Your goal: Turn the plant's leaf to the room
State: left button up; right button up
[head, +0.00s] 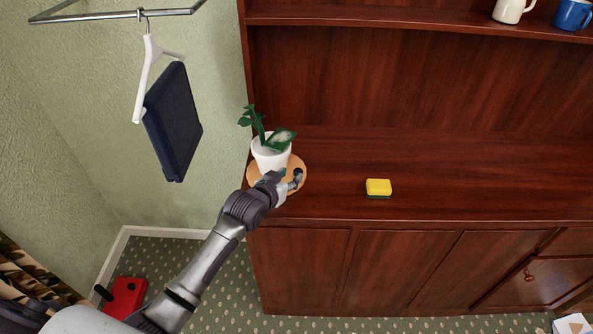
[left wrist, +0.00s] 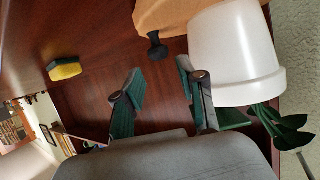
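A potted plant in a white pot (head: 270,157) stands on a round wooden turntable (head: 300,164) at the left end of the dark wood sideboard. A large pale-centred leaf (head: 281,139) leans right, and smaller green leaves (head: 251,119) rise at the left. The pot (left wrist: 235,55) shows in the left wrist view, beside my right-hand finger. A dark knob (left wrist: 156,46) stands at the edge of the turntable (left wrist: 160,14). My left gripper (head: 293,182) is at the turntable's front edge; in the wrist view its fingers (left wrist: 162,88) are apart, with the knob beyond the gap. My right gripper is not in view.
A yellow sponge (head: 378,187) lies on the sideboard (head: 450,185) to the right, with bare wood around it. A shelf above holds a white mug (head: 509,11) and a blue mug (head: 572,14). A dark cloth (head: 173,122) on a hanger is at the left; a red object (head: 125,297) is on the floor.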

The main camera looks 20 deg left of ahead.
aim_at(297, 171)
pick_arm(q)
jog(key=x, duration=0.4)
jog(key=shift+w+f, duration=0.15)
jog(key=shift+w, duration=0.25)
grip_shut()
